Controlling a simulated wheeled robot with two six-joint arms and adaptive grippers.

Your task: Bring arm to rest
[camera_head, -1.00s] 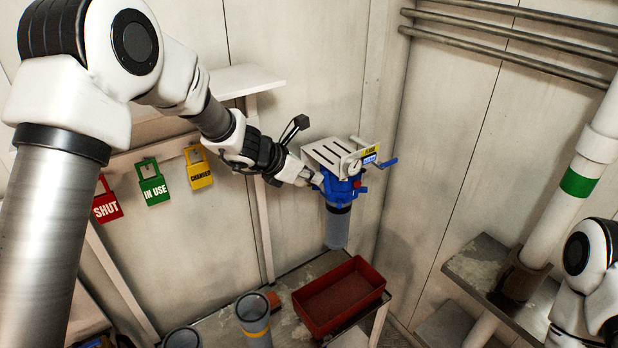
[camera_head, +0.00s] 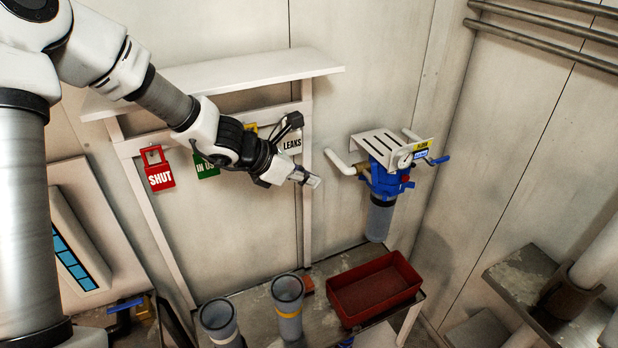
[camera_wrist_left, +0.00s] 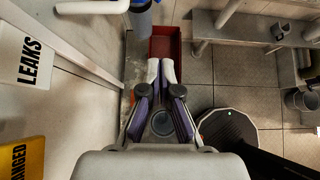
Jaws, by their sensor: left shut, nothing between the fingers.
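My left arm comes in from the upper left in the head view. Its gripper (camera_head: 311,180) is shut and empty, in the air in front of the wall, left of the blue filter housing (camera_head: 386,178) and apart from it. In the left wrist view the two fingers (camera_wrist_left: 160,72) point away from the camera, with their tips close together. My right gripper is in neither current view.
Tags hang under a white shelf (camera_head: 230,72): red SHUT (camera_head: 160,178), green IN USE (camera_head: 206,168), white LEAKS (camera_head: 291,144). My left arm partly covers them. A red tray (camera_head: 409,292) and grey cylinders (camera_head: 288,305) stand on the bench below. Pipes run along the right wall.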

